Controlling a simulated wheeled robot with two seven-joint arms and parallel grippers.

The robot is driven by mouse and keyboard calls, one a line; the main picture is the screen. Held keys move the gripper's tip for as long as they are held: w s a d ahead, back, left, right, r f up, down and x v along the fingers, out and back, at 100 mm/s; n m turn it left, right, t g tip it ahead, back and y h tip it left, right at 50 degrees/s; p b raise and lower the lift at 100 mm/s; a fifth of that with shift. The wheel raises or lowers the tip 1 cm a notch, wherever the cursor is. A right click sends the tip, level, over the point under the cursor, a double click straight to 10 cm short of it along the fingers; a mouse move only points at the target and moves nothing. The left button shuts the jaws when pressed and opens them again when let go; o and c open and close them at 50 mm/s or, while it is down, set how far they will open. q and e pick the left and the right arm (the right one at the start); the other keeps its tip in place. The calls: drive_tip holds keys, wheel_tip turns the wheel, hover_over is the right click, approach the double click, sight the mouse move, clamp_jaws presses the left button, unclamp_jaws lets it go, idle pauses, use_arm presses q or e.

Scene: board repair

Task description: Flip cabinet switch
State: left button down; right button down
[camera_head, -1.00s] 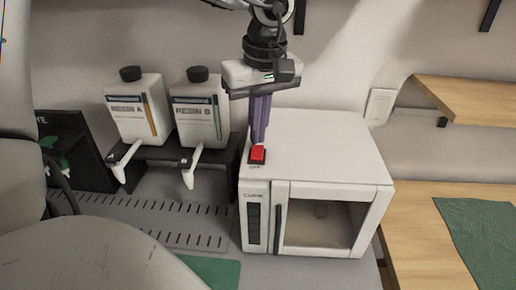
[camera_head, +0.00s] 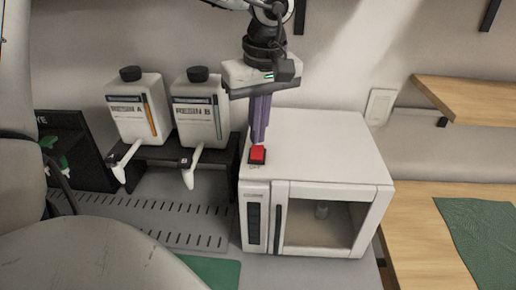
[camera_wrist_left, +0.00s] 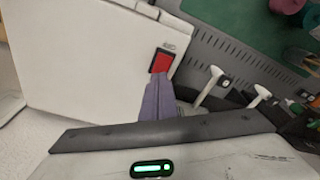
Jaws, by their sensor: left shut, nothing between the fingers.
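The white cabinet (camera_head: 330,150) stands on the bench with its glass-fronted door facing forward. The red switch (camera_head: 257,154) sits on its top, near the front left corner, in a dark frame. The switch also shows in the left wrist view (camera_wrist_left: 161,61). My left gripper (camera_head: 258,142) points down with its purple fingers shut and empty. Its tips are just behind and very near the switch; I cannot tell whether they touch it. In the left wrist view the fingers (camera_wrist_left: 157,85) end right by the switch. My right gripper is not in view.
Two white bottles (camera_head: 137,110) (camera_head: 201,112) with black caps and spouts stand on a dark rack left of the cabinet. A wooden shelf (camera_head: 475,100) and a green mat (camera_head: 482,240) are at the right. A wall plate (camera_head: 380,106) is behind the cabinet.

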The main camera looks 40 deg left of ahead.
sight(258, 148)
use_arm(q)
drive_tip(key=shift+f+b, duration=0.65)
drive_tip(key=shift+f, duration=0.15)
idle(0.5)
drive_tip(key=shift+s, duration=0.1)
wheel_tip(258, 148, up, 7)
drive_tip(key=p, duration=0.5)
idle(0.8)
